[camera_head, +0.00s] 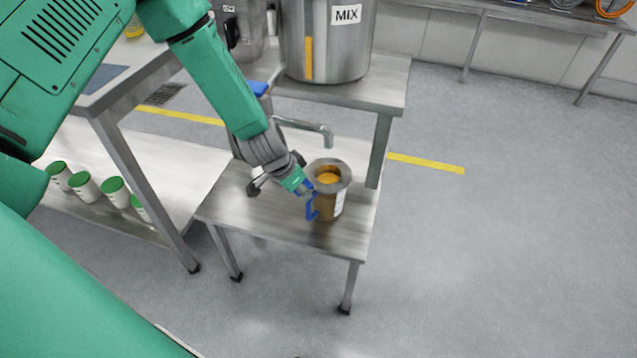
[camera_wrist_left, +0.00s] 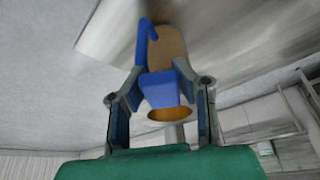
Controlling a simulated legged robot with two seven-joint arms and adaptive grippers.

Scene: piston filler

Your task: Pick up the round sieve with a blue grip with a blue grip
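The round thing with a blue grip (camera_head: 311,207) is a brownish cylinder (camera_head: 329,205) with a wide grey rim, an orange inside and a pale label. It stands upright on the low steel table, below a spout. I cannot make out any mesh. My left gripper (camera_head: 304,188) is at its left side, by the top of the grip. In the left wrist view, the blue grip (camera_wrist_left: 160,84) lies between the two fingers, with the brown body (camera_wrist_left: 173,48) beyond. The fingertips are close to the grip on both sides; contact is unclear. My right gripper is not in view.
A steel tank marked MIX (camera_head: 325,45) stands on a higher steel bench (camera_head: 385,85) behind. A curved metal spout (camera_head: 310,127) hangs close behind the cylinder. Several green-lidded jars (camera_head: 85,187) stand on a lower shelf at left. The floor at right is clear.

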